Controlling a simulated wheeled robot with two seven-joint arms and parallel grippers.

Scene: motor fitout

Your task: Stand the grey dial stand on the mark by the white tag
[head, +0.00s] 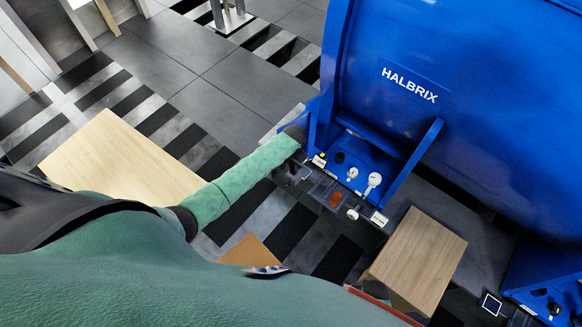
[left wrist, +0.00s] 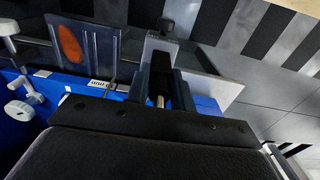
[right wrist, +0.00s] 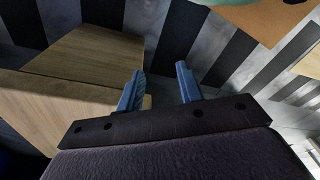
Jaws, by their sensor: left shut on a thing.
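My left gripper (head: 295,168) is at the left end of the blue motor's foot. The mark itself is not clear. My right gripper (right wrist: 160,87) is open and empty beside a wooden table.
The blue motor (head: 450,60) rises behind the foot. A dark see-through panel with an orange patch (head: 335,200) lies in front. Wooden tables stand left (head: 120,160) and right (head: 420,250).

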